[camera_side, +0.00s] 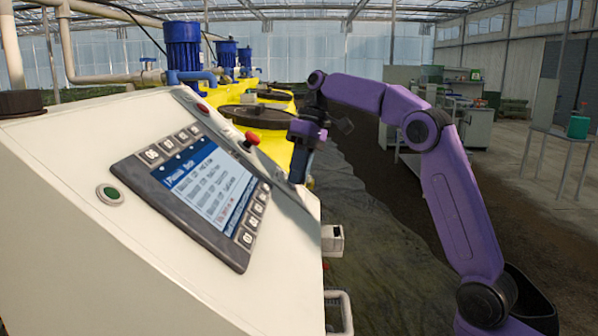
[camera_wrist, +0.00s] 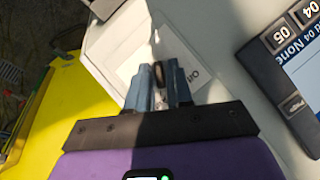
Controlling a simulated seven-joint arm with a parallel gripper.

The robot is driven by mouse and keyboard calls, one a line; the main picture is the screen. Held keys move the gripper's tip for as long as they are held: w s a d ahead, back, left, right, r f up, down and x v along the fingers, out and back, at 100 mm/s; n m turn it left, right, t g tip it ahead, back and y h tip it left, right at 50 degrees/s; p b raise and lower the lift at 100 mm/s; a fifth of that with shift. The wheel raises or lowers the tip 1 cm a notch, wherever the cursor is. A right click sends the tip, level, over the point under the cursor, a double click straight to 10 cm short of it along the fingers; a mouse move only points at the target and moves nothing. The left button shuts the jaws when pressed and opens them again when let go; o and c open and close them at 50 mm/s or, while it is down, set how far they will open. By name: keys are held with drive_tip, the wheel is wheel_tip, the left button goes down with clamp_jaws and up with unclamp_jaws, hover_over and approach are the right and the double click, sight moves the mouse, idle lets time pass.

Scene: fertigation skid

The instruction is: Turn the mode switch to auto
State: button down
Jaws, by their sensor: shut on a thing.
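The mode switch (camera_wrist: 158,72) shows in the wrist view as a small dark knob on a pale label plate (camera_wrist: 185,65) with partly readable lettering that looks like "Off". My gripper (camera_wrist: 159,82) has its two blue-grey fingers on either side of the knob and is shut on it. Which position the knob points to cannot be read clearly. In the side view, my gripper (camera_side: 297,178) points down at the right edge of the sloping white control panel (camera_side: 150,260). The switch is hidden there behind the panel edge and fingers.
A display with keys (camera_side: 210,185) is set in the panel, left of my gripper. A red mushroom button (camera_side: 252,138), a red button (camera_side: 202,108) and a green button (camera_side: 110,194) are also on the panel. Yellow tanks (camera_side: 262,115) with blue motors (camera_side: 183,45) stand behind.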

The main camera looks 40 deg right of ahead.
drive_tip(key=shift+d+m+y, duration=0.15)
drive_tip(key=shift+m+y, duration=0.45)
drive_tip(key=shift+m, duration=0.4)
drive_tip(key=c, duration=1.2)
unclamp_jaws()
